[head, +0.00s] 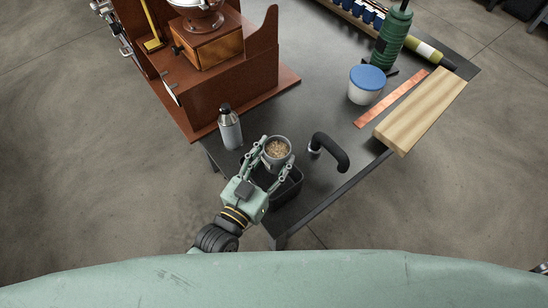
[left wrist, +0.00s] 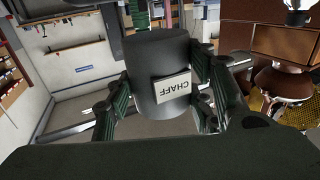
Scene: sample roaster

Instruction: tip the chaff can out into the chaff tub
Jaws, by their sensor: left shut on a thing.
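The chaff can (head: 289,158) is a small grey can, open at the top, with tan flaky chaff showing inside. In the left wrist view the can (left wrist: 153,60) carries a white CHAFF label, upside down in the picture. My left gripper (head: 266,155) is shut on the can, with a finger on each side of it. The can's mouth faces up towards the head camera. A dark open tub (head: 290,193), likely the chaff tub, is just below the can and gripper, partly hidden by them. My right gripper is in neither view.
A grey bottle with a black cap (head: 230,129) stands left of the can, and a black curved handle (head: 332,149) to its right. A blue-lidded tub (head: 366,85), copper strip (head: 391,98) and wooden board (head: 421,110) lie farther right. The dark table's (head: 314,205) front edge is close.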

